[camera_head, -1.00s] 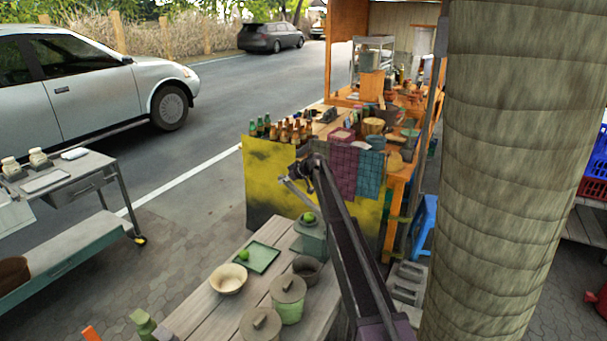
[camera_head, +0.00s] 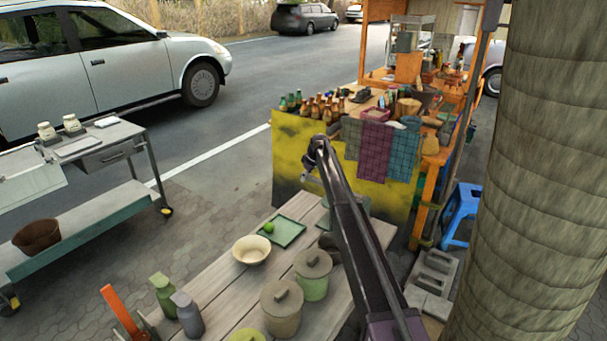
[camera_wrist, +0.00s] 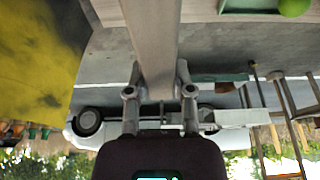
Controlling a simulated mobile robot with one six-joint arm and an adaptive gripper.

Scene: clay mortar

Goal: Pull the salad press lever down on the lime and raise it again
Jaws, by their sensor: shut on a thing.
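The salad press (camera_head: 355,207) is a grey-green block at the far end of the plank table, mostly hidden behind my arm. My gripper (camera_head: 314,172) is above and left of it, at the pale lever (camera_head: 311,182). In the wrist view my gripper (camera_wrist: 158,72) has one finger on each side of the pale bar of the lever (camera_wrist: 150,28) and is shut on it. A lime (camera_head: 268,227) lies on the green tray (camera_head: 292,237); a lime also shows in the wrist view (camera_wrist: 294,7). The lime on the press is not visible now.
A cream bowl (camera_head: 251,250) and lidded pots (camera_head: 312,272) stand on the table (camera_head: 222,305) near the press. Behind it is a yellow stall front (camera_head: 290,165) with bottles and hanging cloths. A metal cart (camera_head: 85,150) stands at left.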

